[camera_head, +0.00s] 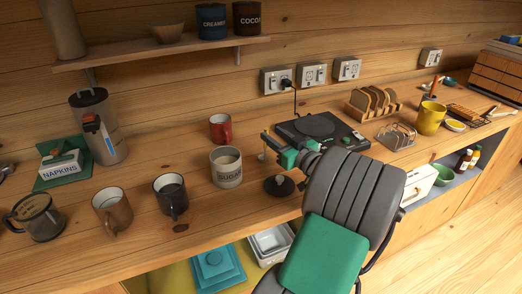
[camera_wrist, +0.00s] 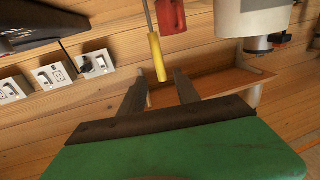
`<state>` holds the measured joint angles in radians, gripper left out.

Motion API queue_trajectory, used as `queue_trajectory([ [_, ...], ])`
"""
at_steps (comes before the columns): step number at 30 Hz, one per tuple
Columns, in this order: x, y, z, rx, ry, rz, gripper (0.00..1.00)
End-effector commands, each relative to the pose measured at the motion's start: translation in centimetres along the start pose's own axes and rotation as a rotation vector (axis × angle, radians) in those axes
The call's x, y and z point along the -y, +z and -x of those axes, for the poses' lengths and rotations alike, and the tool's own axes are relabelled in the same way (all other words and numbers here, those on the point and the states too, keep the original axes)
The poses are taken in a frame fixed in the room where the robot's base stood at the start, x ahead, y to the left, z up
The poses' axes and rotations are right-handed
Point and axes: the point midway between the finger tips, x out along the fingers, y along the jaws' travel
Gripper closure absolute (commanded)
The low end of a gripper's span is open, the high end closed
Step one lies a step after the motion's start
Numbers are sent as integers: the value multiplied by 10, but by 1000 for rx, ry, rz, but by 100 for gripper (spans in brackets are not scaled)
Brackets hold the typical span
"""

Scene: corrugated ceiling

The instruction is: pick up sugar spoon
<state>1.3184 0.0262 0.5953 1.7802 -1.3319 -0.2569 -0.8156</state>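The sugar spoon (camera_wrist: 157,57) shows in the wrist view as a yellow handle on a thin metal shaft. The shaft runs out of the top of the picture, so the bowl is not seen. The handle end appears near the gap between the fingertips of my gripper (camera_wrist: 161,77), which stand apart with clear room on both sides. In the head view, a thin yellow upright piece (camera_head: 263,153) shows beside my gripper (camera_head: 276,147); its lower end is unclear. The open sugar pot (camera_head: 226,175) stands to its left, and its black lid (camera_head: 279,186) lies on the counter.
A red mug (camera_head: 220,128) stands behind the pot. A black hot plate (camera_head: 318,129) lies behind my arm, with a toast rack (camera_head: 371,104) farther right. A brown mug (camera_head: 113,212) and a dark mug (camera_head: 171,196) stand at left. Bare counter lies between them.

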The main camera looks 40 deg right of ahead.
Motion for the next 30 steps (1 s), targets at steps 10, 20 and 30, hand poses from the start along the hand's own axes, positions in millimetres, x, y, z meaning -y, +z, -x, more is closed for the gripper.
queue_trajectory([
  [10, 5, 0, -40, 1, -5, 1, 62],
  [20, 6, 0, -40, 2, -6, 0, 80],
  [30, 6, 0, -40, 2, -6, 0, 100],
])
